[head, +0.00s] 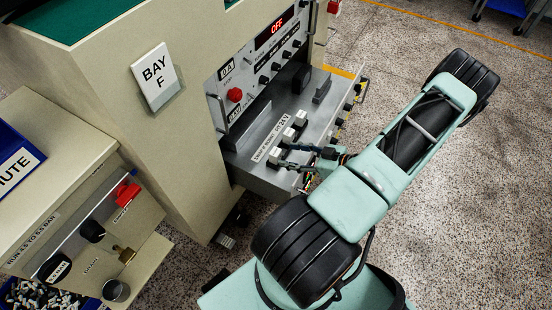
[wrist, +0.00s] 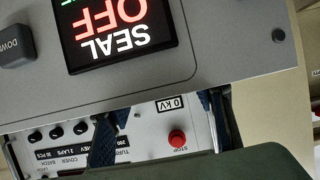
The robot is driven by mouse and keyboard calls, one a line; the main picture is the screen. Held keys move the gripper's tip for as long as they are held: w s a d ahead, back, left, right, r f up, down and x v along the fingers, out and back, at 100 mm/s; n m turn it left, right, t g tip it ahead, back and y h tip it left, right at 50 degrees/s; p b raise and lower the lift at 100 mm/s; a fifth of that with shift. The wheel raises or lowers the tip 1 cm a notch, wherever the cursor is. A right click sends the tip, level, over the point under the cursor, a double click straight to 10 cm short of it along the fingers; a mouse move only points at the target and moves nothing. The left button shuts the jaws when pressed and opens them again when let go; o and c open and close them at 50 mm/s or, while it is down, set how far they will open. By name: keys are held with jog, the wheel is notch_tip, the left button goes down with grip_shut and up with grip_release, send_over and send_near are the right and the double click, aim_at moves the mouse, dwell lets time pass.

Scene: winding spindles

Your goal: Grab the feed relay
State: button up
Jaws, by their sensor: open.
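A grey shelf (head: 258,174) extends from the machine front and carries a label that appears to include "FEED" and "24 V". Small white-topped blocks (head: 300,118) stand in a row along the label, apparently relays. I cannot tell which is the feed relay, and none is clear in the wrist view. My gripper (head: 280,153) is open over the near end of the row, with its dark blue fingers pointing left. I cannot tell whether a block is between them. The fingers also show in the wrist view (wrist: 162,104).
A beige side wall with a "BAY F" sign (head: 155,76) stands left. A lower cabinet with a red switch (head: 127,192) is further left. Speckled floor is open at right.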

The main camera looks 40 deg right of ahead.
aim_at(279, 153)
jog(key=b+x, duration=0.1)
jog(key=x, duration=0.4)
jog(key=c, duration=1.2)
